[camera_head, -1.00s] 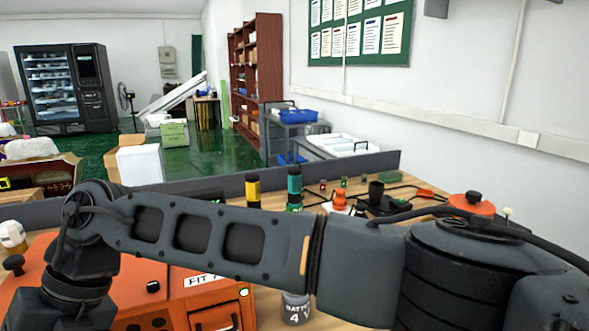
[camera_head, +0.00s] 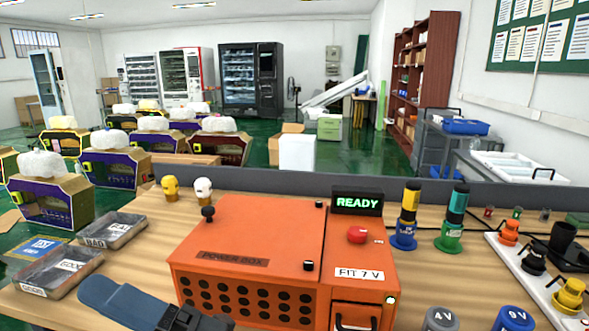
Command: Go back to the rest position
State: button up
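Part of my arm shows at the lower left edge, in front of the orange power box (camera_head: 255,240). Its end, which looks like my gripper (camera_head: 118,298), is a blue-grey flat piece on a dark joint. It reaches over the table left of the box, near the GOOD tray (camera_head: 75,262). The rest of the arm is below the picture, and I cannot tell whether the fingers are open or shut. I see nothing held. The box has a lit READY display (camera_head: 357,201), a red button (camera_head: 357,235) and a FIT 7 V label.
The BAD tray (camera_head: 125,222) lies behind the GOOD tray. Blue-based (camera_head: 405,240) and green-based (camera_head: 449,240) posts stand right of the box. Grey 4 V (camera_head: 440,320) and blue 9 V (camera_head: 513,319) pieces are in front. A white strip with connectors (camera_head: 520,265) is at right.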

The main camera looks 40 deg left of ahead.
jog(key=w+d+f+m+g+h, duration=0.2)
jog(key=w+d+f+m+g, duration=0.1)
jog(key=d+m+g, duration=0.75)
jog(key=w+d+f+m+g+h, duration=0.3)
jog(key=d+m+g, duration=0.4)
jog(key=m+g, duration=0.6)
jog(key=w+d+f+m+g+h, duration=0.2)
jog(key=w+d+f+m+g, duration=0.1)
jog(key=d+m+g, duration=0.75)
jog(key=s+d+f+m+g+h, duration=0.3)
jog(key=s+d+h, duration=0.3)
jog(key=d, duration=0.5)
jog(key=s+d+f+m+g+h, duration=0.4)
jog(key=s+d+f+g+h, duration=0.1)
jog(key=s+d, duration=0.5)
jog(key=shift+s+d+h, duration=0.25)
jog(key=shift+d+h, duration=0.25)
jog(key=shift+d, duration=0.6)
